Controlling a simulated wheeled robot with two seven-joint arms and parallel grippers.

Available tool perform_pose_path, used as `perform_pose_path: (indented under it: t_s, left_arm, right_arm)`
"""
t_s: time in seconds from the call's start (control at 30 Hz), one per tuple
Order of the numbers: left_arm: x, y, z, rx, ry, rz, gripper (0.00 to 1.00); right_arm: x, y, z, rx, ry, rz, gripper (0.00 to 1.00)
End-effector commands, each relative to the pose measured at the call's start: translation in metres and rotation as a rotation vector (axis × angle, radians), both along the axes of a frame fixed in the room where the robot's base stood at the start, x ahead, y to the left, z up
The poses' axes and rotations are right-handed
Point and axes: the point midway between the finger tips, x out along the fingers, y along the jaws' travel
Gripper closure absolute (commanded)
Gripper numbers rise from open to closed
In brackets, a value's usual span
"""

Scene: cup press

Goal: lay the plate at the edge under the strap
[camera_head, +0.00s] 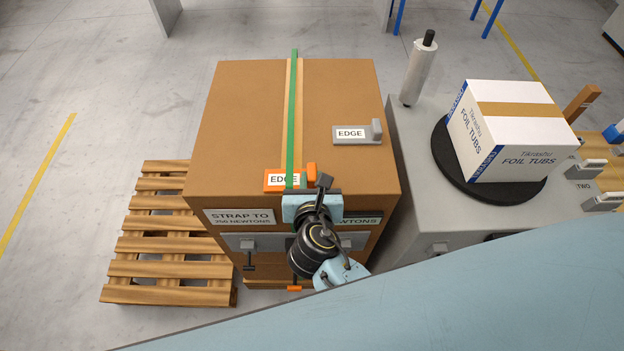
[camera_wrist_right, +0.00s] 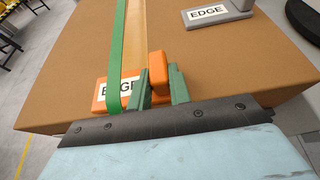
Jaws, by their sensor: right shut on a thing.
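The orange plate (camera_head: 274,181) with a white EDGE label lies at the front top edge of the big brown carton (camera_head: 240,120); it also shows in the wrist view (camera_wrist_right: 101,97). The green strap (camera_head: 293,110) runs from the back of the carton to the front and crosses over the plate, covering part of its label; in the wrist view the strap (camera_wrist_right: 120,50) passes left of my fingers. My right gripper (camera_wrist_right: 160,86) is shut on the plate's raised orange block (camera_wrist_right: 176,78). My arm hides part of the carton's front. My left gripper is out of view.
A grey plate (camera_head: 357,140) with an EDGE label lies on the carton's right side. A wooden pallet (camera_head: 165,240) is left. On the right, a white foil-tubs box (camera_head: 515,135) stands on a black turntable (camera_head: 445,160), with a film roll (camera_head: 417,75) behind.

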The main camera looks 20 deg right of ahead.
Motion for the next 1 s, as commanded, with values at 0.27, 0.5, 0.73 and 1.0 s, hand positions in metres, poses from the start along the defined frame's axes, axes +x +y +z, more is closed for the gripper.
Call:
perform_pose_path:
  t_s: [0.27,0.5,0.73,1.0]
  left_arm:
    - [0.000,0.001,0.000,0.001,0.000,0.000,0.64]
    - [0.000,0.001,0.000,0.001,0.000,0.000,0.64]
    - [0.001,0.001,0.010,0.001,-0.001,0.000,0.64]
    - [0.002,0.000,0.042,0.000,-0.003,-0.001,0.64]
  right_arm:
    - [0.000,0.000,-0.003,0.000,0.000,0.000,0.61]
    - [0.000,0.000,-0.003,0.000,0.000,0.000,0.59]
    - [-0.011,0.003,0.007,-0.001,0.003,0.002,0.59]
    - [-0.062,0.018,0.031,-0.001,0.004,0.002,0.59]
